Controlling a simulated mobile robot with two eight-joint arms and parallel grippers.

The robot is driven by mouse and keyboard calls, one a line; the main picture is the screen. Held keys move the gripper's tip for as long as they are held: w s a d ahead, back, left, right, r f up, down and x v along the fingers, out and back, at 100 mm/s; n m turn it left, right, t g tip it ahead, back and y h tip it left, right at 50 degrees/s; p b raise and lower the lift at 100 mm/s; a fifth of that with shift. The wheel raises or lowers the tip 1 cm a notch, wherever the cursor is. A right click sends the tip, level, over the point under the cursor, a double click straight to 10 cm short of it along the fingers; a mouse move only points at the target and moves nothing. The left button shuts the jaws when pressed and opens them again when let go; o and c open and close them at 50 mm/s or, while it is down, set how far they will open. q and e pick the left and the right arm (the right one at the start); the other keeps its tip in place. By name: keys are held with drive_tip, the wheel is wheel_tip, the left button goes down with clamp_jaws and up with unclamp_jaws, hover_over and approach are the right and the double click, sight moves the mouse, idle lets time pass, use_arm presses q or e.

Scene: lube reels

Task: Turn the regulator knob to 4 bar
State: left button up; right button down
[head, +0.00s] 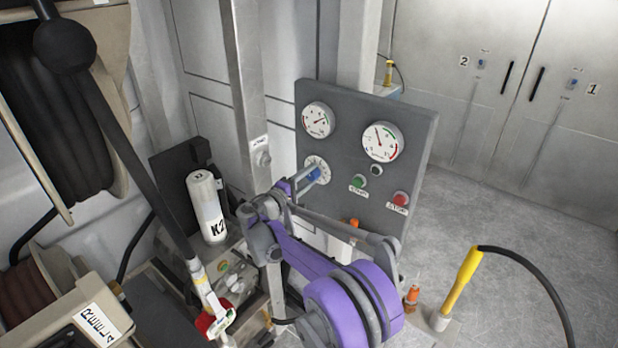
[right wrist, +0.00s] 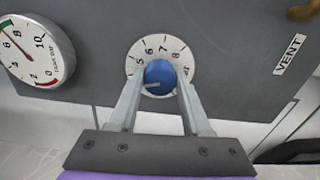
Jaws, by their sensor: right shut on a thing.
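The regulator knob (head: 314,174) is blue and sits on a white numbered dial, low on the left of the grey panel (head: 336,205). In the right wrist view the knob (right wrist: 160,75) lies between the fingers of my right gripper (right wrist: 161,82), which is shut on it. The dial ring (right wrist: 161,46) shows numbers from about 5 to 8 there; the fingers hide its lower part. A dark line marks the knob's face. My right gripper (head: 303,181) reaches the knob from the lower left in the head view. My left gripper is not in view.
Two round gauges, left (head: 318,120) and right (head: 382,141), sit above the knob. A green button (head: 358,181) and a red button (head: 401,199) are to its right. A metal post (head: 247,90) stands left of the panel. A white bottle (head: 207,206) stands behind my arm.

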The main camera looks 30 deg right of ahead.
drive_tip(key=shift+c, duration=1.8)
unclamp_jaws()
drive_tip(key=b+v, duration=0.1)
drive_tip(key=v, duration=0.9)
drive_tip(key=shift+s+a, duration=0.15)
drive_tip(key=shift+a, duration=0.25)
